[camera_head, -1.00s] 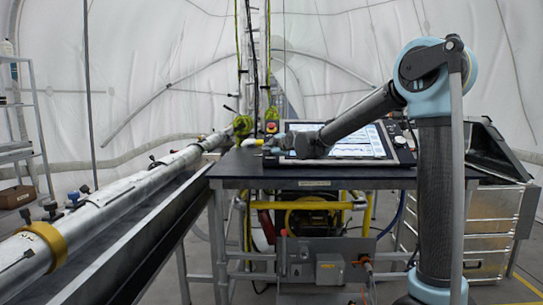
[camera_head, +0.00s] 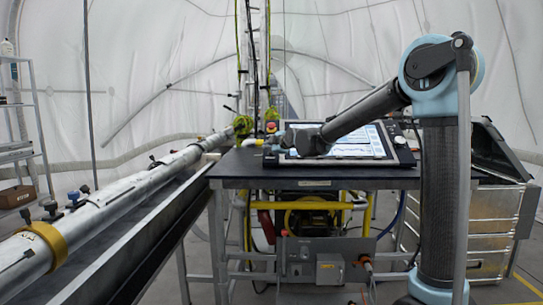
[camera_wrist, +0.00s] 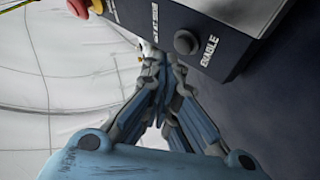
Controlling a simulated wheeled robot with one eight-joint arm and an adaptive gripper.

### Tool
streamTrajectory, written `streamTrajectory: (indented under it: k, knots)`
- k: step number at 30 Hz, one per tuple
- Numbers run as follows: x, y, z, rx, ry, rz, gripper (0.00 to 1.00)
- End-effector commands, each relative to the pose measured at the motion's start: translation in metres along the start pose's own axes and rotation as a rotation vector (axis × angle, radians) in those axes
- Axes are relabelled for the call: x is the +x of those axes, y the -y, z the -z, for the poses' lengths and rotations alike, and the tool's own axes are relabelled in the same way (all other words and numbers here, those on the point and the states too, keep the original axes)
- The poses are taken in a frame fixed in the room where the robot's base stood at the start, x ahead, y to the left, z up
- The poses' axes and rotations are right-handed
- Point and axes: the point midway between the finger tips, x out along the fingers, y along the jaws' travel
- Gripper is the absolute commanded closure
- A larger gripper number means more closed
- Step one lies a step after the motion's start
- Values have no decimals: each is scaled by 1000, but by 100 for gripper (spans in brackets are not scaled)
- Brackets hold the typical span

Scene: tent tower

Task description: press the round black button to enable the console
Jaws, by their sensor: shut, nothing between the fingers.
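The round black button (camera_wrist: 186,42) sits on the dark face of the console (camera_wrist: 225,25) in the wrist view, beside the white label ENABLE. My gripper (camera_wrist: 164,62) is shut and empty. Its fingertips are close to the button, just to its left in the wrist view; I cannot tell whether they touch the console. In the head view the console (camera_head: 352,143) with its lit screen stands on a dark table, and my arm reaches over to its left end. The gripper tips and the button are hidden there.
A red emergency knob (camera_head: 271,126) on a yellow base is at the console's left, also at the top of the wrist view (camera_wrist: 77,8). The dark table (camera_head: 235,168) has bare room at its front. A long pipe (camera_head: 120,200) runs along the left.

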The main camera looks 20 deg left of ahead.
Motion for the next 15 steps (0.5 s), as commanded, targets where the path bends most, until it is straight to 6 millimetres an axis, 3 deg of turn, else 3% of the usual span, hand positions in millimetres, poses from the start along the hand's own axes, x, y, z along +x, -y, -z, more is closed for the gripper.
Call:
streamTrajectory:
  k: [15]
  knots:
    - [-10,-7,7,0,0,0,100]
